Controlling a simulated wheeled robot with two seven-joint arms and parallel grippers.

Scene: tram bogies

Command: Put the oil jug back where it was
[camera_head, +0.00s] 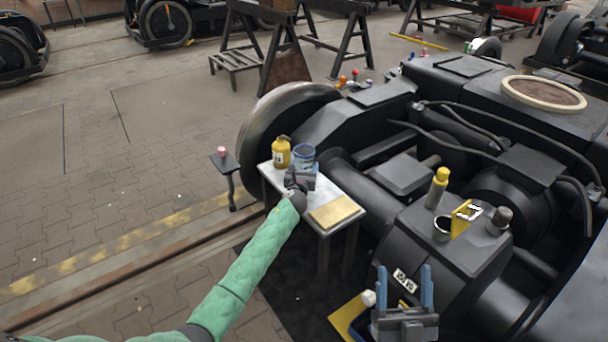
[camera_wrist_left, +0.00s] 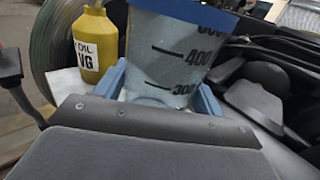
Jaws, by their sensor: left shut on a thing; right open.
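The oil jug is a clear bluish measuring jug (camera_head: 304,154) with a graduated scale; it fills the middle of the left wrist view (camera_wrist_left: 180,55). My left gripper (camera_head: 301,172) is shut on it, one blue finger on each side in the wrist view. The jug is upright at the small side table (camera_head: 336,196), beside a yellow oil bottle (camera_head: 281,153). The jug's base is hidden by my gripper, so I cannot tell whether it touches the table top. My right gripper (camera_head: 405,288) is open and empty, low in front of the bogie.
A yellow pad (camera_head: 334,212) lies on the table's near end. The black bogie (camera_head: 400,172) stands close on the right. A yellow-capped bottle (camera_head: 438,188) and an open filler hole (camera_head: 442,229) are on its housing. A small post (camera_head: 226,172) stands left of the table.

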